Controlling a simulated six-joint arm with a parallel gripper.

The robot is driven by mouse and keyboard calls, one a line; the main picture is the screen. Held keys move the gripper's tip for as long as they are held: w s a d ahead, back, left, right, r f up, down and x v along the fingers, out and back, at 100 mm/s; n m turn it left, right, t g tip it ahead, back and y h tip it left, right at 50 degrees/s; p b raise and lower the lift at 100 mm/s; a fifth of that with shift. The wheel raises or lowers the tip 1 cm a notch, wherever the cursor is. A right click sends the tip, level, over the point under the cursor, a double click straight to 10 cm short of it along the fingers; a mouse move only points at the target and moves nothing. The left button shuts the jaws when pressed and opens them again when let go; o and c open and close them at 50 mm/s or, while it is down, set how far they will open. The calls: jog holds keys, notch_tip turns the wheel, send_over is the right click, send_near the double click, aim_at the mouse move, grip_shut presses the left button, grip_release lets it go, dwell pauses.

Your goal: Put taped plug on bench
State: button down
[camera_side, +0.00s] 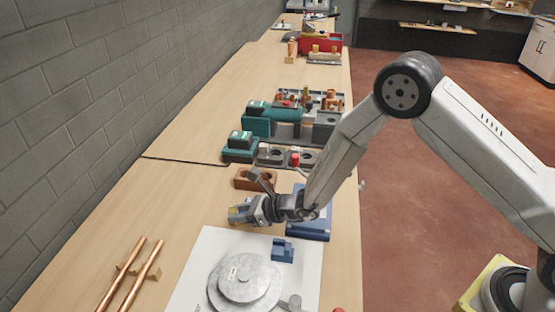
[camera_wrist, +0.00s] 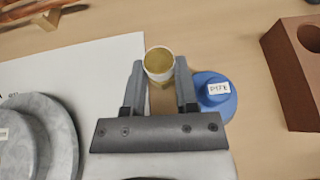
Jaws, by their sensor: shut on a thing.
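My gripper (camera_side: 238,214) reaches in over the wooden bench (camera_side: 180,195) in the side view. In the wrist view my gripper (camera_wrist: 160,84) has its two fingers closed on the taped plug (camera_wrist: 158,61), a round brass-coloured piece with a white rim. In the side view only a small yellowish bit shows at the fingertips. The plug is over bare bench, near the edge of the white sheet. I cannot tell whether it touches the bench.
A blue disc labelled PTFE (camera_wrist: 207,103) sits close beside the right finger. A brown block with holes (camera_wrist: 298,75) stands further right. Grey round plates (camera_side: 245,282) lie on the white sheet. Copper pipes (camera_side: 130,275) rest at front left.

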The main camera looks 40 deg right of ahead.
jog(key=shift+f, duration=0.35)
jog(key=c, duration=0.7)
grip_release()
jog(key=shift+o, duration=0.2)
jog(key=shift+r, duration=0.2)
jog(key=shift+v, duration=6)
jog(key=shift+s, duration=0.1)
